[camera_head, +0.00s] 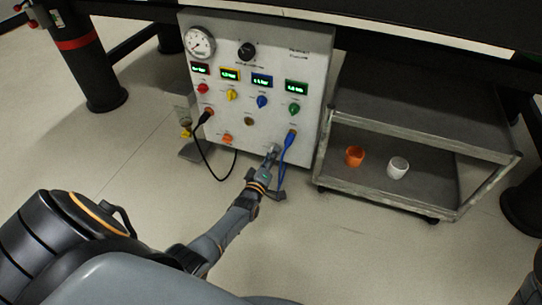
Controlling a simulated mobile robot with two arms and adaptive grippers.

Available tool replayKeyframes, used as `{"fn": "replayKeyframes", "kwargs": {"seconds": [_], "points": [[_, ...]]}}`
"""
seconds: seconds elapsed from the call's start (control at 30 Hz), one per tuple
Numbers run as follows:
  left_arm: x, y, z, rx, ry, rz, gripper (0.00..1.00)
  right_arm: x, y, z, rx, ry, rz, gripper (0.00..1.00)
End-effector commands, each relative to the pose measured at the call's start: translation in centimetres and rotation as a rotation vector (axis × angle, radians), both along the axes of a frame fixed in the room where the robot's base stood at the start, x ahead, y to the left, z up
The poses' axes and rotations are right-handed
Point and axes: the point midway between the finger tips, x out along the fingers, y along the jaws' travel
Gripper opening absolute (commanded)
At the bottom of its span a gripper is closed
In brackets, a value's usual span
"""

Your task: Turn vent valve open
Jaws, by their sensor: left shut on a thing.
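The grey-white instrument panel (262,75) stands upright under the bench. My left gripper (272,151) is at its lower right, just left of the blue cable (287,148). It is shut on a small part there, which the fingers mostly hide; this looks like the vent valve, but I cannot read a label or tell how far it is turned. An orange knob (227,138) and a brass-coloured fitting (249,121) sit to the left on the panel. My right gripper is not in view.
Above are a round gauge (200,42), a black dial (246,51), and several lit displays and coloured knobs. A black cable (201,147) hangs at left. A grey cart (440,150) at right holds an orange cup (354,156) and a white cup (397,167). The floor in front is clear.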

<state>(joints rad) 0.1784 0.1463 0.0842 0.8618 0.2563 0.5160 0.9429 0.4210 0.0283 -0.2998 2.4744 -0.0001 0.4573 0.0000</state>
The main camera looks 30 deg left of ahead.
Motion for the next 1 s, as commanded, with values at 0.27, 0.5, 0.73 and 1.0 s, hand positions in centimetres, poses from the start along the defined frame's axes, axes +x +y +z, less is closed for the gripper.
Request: {"fn": "replayKeyframes", "kwargs": {"seconds": [0.27, 0.5, 0.73, 1.0], "points": [[-0.09, -0.15, -0.19, 0.051, 0.016, -0.001, 0.00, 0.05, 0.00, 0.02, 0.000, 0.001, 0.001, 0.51], [-0.10, -0.16, -0.22, 0.054, 0.018, -0.002, 0.00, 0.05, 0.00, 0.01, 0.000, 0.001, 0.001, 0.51], [-0.09, -0.16, -0.22, 0.053, 0.018, -0.002, 0.46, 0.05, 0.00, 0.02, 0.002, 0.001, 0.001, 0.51], [-0.04, -0.06, -0.09, 0.054, 0.015, -0.001, 0.55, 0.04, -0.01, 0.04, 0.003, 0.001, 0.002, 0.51]]}}
